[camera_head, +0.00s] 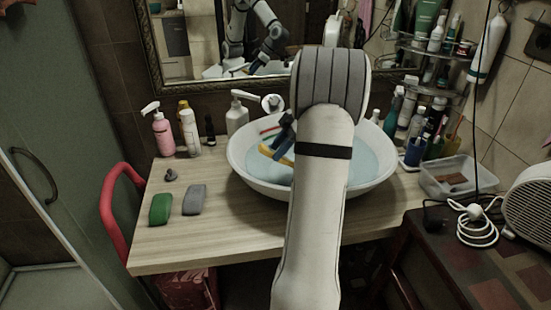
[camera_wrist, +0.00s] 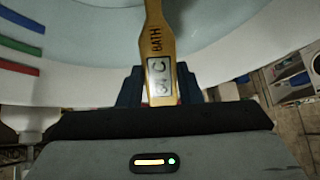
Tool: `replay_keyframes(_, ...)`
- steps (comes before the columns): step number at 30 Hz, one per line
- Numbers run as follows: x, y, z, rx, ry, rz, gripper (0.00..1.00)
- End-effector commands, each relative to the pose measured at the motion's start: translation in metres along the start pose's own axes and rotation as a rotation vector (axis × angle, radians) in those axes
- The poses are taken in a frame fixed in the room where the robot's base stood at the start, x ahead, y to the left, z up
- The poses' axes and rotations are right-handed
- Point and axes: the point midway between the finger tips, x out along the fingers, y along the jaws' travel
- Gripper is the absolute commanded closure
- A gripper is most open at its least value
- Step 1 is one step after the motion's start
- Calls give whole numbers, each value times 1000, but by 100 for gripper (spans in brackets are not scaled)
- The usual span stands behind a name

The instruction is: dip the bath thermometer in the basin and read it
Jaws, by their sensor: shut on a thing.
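The bath thermometer (camera_wrist: 156,38) is a yellow-brown stick marked BATH, with a small display whose digits are too blurred to read for certain. My gripper (camera_wrist: 160,92) is shut on it around the display end. The far end of the thermometer runs out of the top of the wrist view, over the basin. The white basin (camera_head: 245,181) holds pale blue water (camera_head: 370,160). In the head view my gripper (camera_head: 284,135) is over the basin's left part, and the yellow thermometer (camera_head: 270,153) shows below it. I cannot tell whether its tip is in the water.
A pink pump bottle (camera_head: 162,133) and a white pump bottle (camera_head: 236,116) stand behind left. A green block (camera_head: 160,209) and a grey block (camera_head: 194,199) lie on the wooden counter (camera_head: 215,240). A clear tub (camera_head: 455,178) stands right. The counter's front left is free.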

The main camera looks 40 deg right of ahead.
Motion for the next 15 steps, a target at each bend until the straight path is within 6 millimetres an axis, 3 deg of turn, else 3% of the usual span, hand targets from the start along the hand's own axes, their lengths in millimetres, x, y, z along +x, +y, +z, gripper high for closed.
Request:
replay_keyframes(8,0,0,-1,1,0,0,91)
replay_keyframes(15,-15,-1,-13,1,0,2,91)
